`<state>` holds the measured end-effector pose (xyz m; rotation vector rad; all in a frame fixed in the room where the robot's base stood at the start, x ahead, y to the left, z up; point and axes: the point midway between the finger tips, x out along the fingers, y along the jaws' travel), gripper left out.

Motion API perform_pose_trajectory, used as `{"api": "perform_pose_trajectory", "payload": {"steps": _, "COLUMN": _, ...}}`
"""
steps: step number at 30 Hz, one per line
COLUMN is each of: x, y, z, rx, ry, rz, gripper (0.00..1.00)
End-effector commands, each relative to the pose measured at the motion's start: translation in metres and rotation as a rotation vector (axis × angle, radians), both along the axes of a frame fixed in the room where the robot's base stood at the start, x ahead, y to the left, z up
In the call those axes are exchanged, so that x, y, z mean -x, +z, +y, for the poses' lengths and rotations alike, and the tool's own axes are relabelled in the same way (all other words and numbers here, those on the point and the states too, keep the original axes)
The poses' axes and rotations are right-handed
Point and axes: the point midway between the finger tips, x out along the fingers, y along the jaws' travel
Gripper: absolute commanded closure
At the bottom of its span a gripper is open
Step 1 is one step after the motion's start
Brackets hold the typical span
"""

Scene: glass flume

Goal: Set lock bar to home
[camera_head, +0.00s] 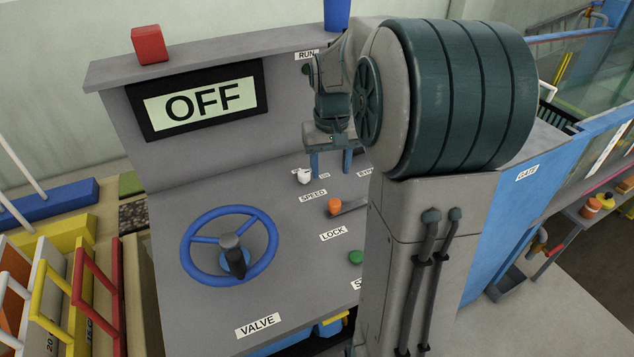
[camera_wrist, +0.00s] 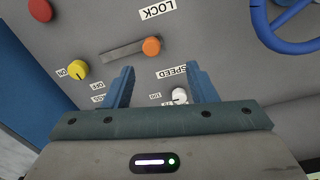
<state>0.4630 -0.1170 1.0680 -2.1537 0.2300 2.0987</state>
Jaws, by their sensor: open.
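The lock bar has an orange knob (camera_head: 334,206) on the sloped grey panel, by the LOCK label (camera_head: 333,233). The knob sits at the left end of a dark slot or bar (camera_head: 354,204). In the wrist view the orange knob (camera_wrist: 151,46) is at the right end of that strip (camera_wrist: 120,53), just beyond the fingertips. My gripper (camera_head: 331,170) is open and empty above the panel, behind the knob in the head view. Its two blue fingers (camera_wrist: 160,74) are apart, with nothing between the tips. No home mark is readable.
A white SPEED knob (camera_head: 304,176) is close to my fingers. The panel also carries a blue valve wheel (camera_head: 230,245) and a green button (camera_head: 355,257). The wrist view shows a yellow knob (camera_wrist: 77,70) and a red button (camera_wrist: 40,10). The display (camera_head: 205,101) reads OFF.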

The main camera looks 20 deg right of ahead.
Motion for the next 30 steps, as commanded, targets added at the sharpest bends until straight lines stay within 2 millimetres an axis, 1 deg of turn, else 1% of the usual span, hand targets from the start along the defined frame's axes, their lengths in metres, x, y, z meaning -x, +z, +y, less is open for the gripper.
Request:
{"api": "perform_pose_trajectory", "payload": {"steps": 1, "x": -0.007, "y": -0.004, "z": -0.009, "rx": -0.008, "ry": -0.012, "rz": 0.009, "gripper": 0.48}}
{"api": "perform_pose_trajectory", "payload": {"steps": 4, "x": -0.015, "y": -0.009, "z": -0.02, "rx": -0.018, "ry": -0.026, "rz": 0.019, "gripper": 0.48}}
{"api": "perform_pose_trajectory", "payload": {"steps": 8, "x": -0.019, "y": -0.014, "z": -0.025, "rx": -0.023, "ry": -0.031, "rz": 0.025, "gripper": 0.48}}
{"api": "perform_pose_trajectory", "payload": {"steps": 11, "x": -0.019, "y": -0.024, "z": -0.025, "rx": -0.024, "ry": -0.032, "rz": 0.028, "gripper": 0.48}}
{"api": "perform_pose_trajectory", "payload": {"steps": 14, "x": -0.018, "y": -0.041, "z": -0.025, "rx": -0.024, "ry": -0.031, "rz": 0.029, "gripper": 0.48}}
{"api": "perform_pose_trajectory", "payload": {"steps": 24, "x": -0.018, "y": -0.113, "z": -0.025, "rx": -0.024, "ry": -0.031, "rz": 0.029, "gripper": 0.48}}
{"api": "perform_pose_trajectory", "payload": {"steps": 27, "x": -0.018, "y": -0.129, "z": -0.025, "rx": -0.024, "ry": -0.031, "rz": 0.028, "gripper": 0.48}}
{"api": "perform_pose_trajectory", "payload": {"steps": 30, "x": -0.018, "y": -0.139, "z": -0.025, "rx": -0.022, "ry": -0.031, "rz": 0.027, "gripper": 0.48}}
